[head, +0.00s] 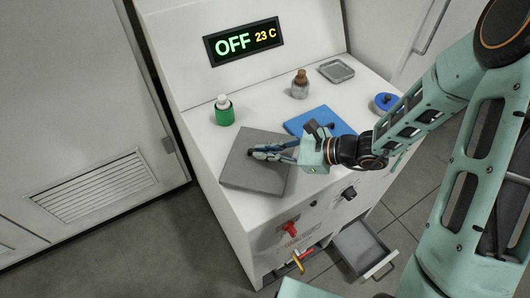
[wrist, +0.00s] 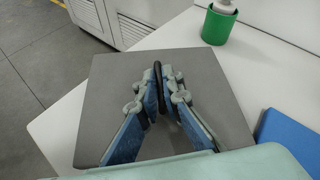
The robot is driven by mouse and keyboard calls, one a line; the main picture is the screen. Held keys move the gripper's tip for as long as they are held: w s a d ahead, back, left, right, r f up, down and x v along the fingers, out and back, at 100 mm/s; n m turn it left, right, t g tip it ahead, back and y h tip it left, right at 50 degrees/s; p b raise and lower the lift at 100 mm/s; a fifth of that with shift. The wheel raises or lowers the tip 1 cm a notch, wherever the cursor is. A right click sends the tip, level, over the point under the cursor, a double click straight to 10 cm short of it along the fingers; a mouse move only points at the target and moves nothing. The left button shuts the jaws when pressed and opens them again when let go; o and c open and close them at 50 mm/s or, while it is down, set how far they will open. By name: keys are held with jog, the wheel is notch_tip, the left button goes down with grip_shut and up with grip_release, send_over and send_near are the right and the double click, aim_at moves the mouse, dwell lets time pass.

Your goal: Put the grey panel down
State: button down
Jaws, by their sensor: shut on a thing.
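The grey panel (head: 238,172) is a flat square plate over the front left of the white machine's top. In the wrist view the grey panel (wrist: 112,75) fills the middle, and its left corner reaches to or past the machine's edge. My gripper (head: 254,152) is above the panel, its fingers shut on a thin black handle (wrist: 157,72) at the panel's middle. In the wrist view my gripper (wrist: 158,98) hides part of the panel. I cannot tell whether the panel touches the top or hangs just above it.
A green cup with a bottle (head: 224,114) stands behind the panel. A blue panel (head: 300,124) lies to its right. A brown bottle (head: 300,86), grey tray (head: 337,71) and blue round object (head: 385,102) are farther back or right. An open drawer (head: 362,248) juts out below.

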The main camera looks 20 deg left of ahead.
jog(key=shift+f, duration=0.55)
jog(key=shift+f, duration=0.15)
jog(key=c, duration=2.1)
grip_release()
jog(key=shift+d+r, duration=0.15)
jog(key=shift+r, duration=0.1)
jog(key=v, duration=1.1)
jog(key=shift+d+r, duration=0.2)
jog(key=shift+d, duration=0.15)
